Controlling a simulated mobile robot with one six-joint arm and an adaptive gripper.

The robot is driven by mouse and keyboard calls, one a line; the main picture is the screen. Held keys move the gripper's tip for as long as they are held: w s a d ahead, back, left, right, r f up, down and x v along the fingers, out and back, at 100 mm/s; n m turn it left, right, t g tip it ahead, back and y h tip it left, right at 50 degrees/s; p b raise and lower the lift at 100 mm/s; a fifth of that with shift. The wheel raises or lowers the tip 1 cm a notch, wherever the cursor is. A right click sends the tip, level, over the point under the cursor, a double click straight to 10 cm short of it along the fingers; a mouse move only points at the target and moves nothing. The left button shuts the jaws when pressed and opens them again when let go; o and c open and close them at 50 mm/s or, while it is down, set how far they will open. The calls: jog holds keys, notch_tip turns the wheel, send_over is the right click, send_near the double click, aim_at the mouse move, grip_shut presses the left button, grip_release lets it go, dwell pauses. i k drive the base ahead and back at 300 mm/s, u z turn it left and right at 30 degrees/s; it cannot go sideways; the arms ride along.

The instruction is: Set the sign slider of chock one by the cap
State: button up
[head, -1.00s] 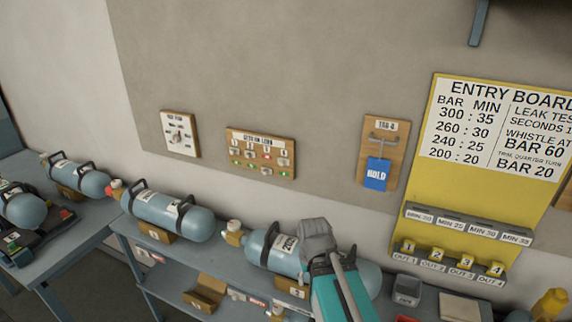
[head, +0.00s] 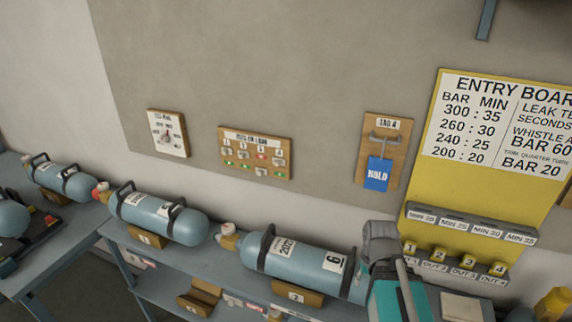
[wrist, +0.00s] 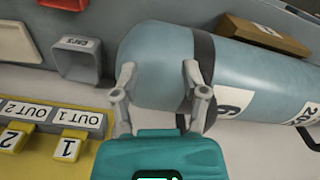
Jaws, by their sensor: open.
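The wooden sign panel (head: 255,153) on the wall carries numbered labels, small grey sliders and green and red marks. One slider sits lower than the others; the markings are too small to read surely. Chock one (head: 148,238) is a wooden block under a blue cylinder (head: 160,217), whose cap (head: 102,190) is red. My gripper (head: 380,243) is in front of the right end of another blue cylinder (head: 290,256). In the wrist view my gripper (wrist: 159,70) is open and empty, its fingers over that cylinder's rounded end. I cannot tell whether they touch it.
A yellow entry board (head: 480,180) stands right, with numbered tags below. A grey cup (wrist: 75,55) is close to my gripper.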

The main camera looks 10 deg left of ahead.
aim_at(131, 256)
jog(key=z, duration=0.05)
jog(key=k, duration=0.95)
jog(key=u, duration=0.6)
jog(key=i, duration=0.6)
jog(key=z, duration=0.05)
